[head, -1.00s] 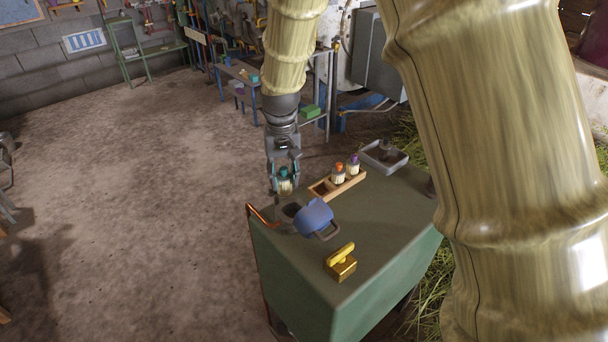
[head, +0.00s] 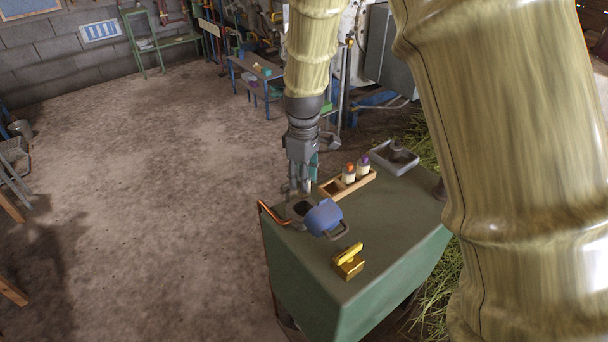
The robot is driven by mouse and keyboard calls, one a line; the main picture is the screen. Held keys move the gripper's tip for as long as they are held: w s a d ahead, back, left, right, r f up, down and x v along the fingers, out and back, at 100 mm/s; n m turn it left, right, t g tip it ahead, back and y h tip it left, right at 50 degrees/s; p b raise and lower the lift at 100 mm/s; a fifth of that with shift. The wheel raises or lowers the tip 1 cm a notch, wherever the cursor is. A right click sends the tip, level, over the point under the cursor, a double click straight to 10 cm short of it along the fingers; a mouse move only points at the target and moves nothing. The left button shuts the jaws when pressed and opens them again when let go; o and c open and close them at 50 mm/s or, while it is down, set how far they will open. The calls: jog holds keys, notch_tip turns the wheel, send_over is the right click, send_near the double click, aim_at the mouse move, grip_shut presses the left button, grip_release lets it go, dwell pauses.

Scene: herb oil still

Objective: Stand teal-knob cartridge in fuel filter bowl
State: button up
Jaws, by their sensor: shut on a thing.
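My gripper (head: 300,188) points straight down, right above the fuel filter bowl (head: 298,209) on the green bench. The bowl's dark opening shows just below the fingertips, with its blue lid (head: 323,216) swung open to the right. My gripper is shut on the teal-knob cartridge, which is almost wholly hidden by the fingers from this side. I cannot tell whether the cartridge's lower end is inside the bowl or just above it.
A grey tray (head: 385,165) stands at the back right, a yellow block (head: 348,264) in front. A copper pipe (head: 270,212) runs left of the bowl. The right bench top is clear.

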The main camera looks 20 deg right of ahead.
jog(key=shift+f, duration=0.1)
jog(key=shift+f+b, duration=2.25)
jog(key=shift+f, duration=0.25)
jog(key=shift+r+p, duration=0.1)
jog(key=shift+p, duration=0.7)
jog(key=shift+f+b, duration=0.5)
jog(key=shift+f, duration=1.5)
jog(key=o, duration=1.1)
